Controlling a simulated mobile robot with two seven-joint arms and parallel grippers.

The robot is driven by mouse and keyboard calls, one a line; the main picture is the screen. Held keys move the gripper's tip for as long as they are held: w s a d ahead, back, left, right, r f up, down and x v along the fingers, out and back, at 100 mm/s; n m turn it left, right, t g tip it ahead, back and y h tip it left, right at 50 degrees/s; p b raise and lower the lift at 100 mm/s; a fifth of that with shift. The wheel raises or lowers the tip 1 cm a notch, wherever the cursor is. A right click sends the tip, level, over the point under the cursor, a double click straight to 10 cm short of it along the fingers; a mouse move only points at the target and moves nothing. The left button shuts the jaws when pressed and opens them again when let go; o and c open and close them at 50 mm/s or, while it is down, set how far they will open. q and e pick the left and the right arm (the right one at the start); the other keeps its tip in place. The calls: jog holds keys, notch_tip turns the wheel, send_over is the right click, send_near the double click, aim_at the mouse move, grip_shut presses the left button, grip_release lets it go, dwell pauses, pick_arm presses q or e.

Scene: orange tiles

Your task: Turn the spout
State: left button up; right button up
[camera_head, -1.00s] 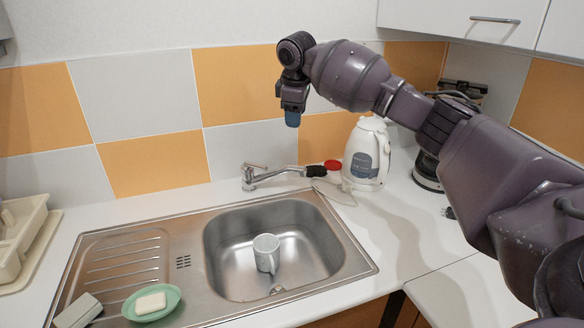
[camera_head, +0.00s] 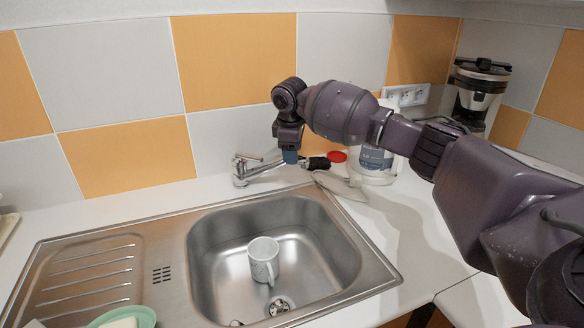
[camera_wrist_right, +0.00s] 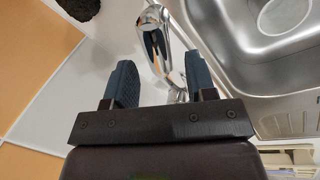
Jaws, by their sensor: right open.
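The chrome faucet (camera_head: 240,170) stands behind the sink, and its spout (camera_head: 262,168) points right along the back edge. My right gripper (camera_head: 290,158) hangs fingers-down at the spout's outer end and partly hides it. In the right wrist view the fingers of my right gripper (camera_wrist_right: 160,82) are apart, and the shiny spout (camera_wrist_right: 160,45) lies ahead and partly in the gap between them. I cannot tell whether either finger touches it. My left gripper is in neither current view.
The steel sink (camera_head: 205,265) holds a white mug (camera_head: 264,258). A dark object (camera_head: 318,163), a red round item (camera_head: 337,156) and a white kettle (camera_head: 372,160) are right of the spout. A coffee maker (camera_head: 478,90) stands farther right. The tiled wall is close behind.

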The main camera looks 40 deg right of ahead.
aim_at(271, 169)
jog(key=shift+w+d+f+b, duration=0.15)
jog(key=shift+f, duration=0.75)
jog(key=shift+w+d+f+b, duration=0.1)
jog(key=shift+f, duration=0.8)
jog(key=shift+w+d+f+b, duration=0.15)
jog(key=shift+f, duration=0.75)
grip_shut()
